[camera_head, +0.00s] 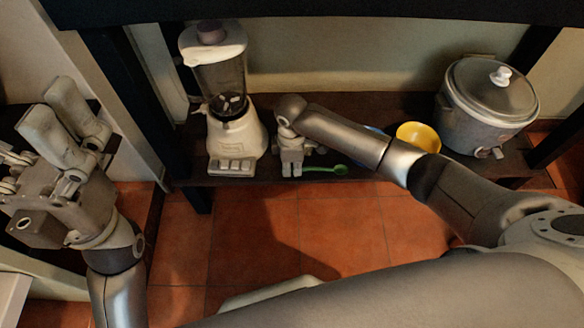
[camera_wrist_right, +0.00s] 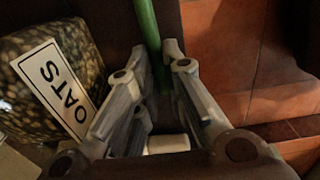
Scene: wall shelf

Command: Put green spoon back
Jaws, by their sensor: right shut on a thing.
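The green spoon (camera_head: 341,169) lies level at the front edge of the dark lower shelf, its bowl to the right. Its handle runs left to my right gripper (camera_head: 292,170), which is shut on it. In the right wrist view, the green handle (camera_wrist_right: 146,25) passes between the fingertips of my right gripper (camera_wrist_right: 157,68). I cannot tell whether the spoon touches the shelf. My left gripper (camera_head: 50,105) is at the far left, away from the spoon, with its fingers apart and empty.
A blender (camera_head: 215,60) stands left of my right gripper. A yellow bowl (camera_head: 418,137) and a lidded cooker (camera_head: 487,105) stand to the right, with a blue item (camera_head: 374,130) partly hidden by my arm. An OATS package (camera_wrist_right: 62,75) is close beside the right gripper.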

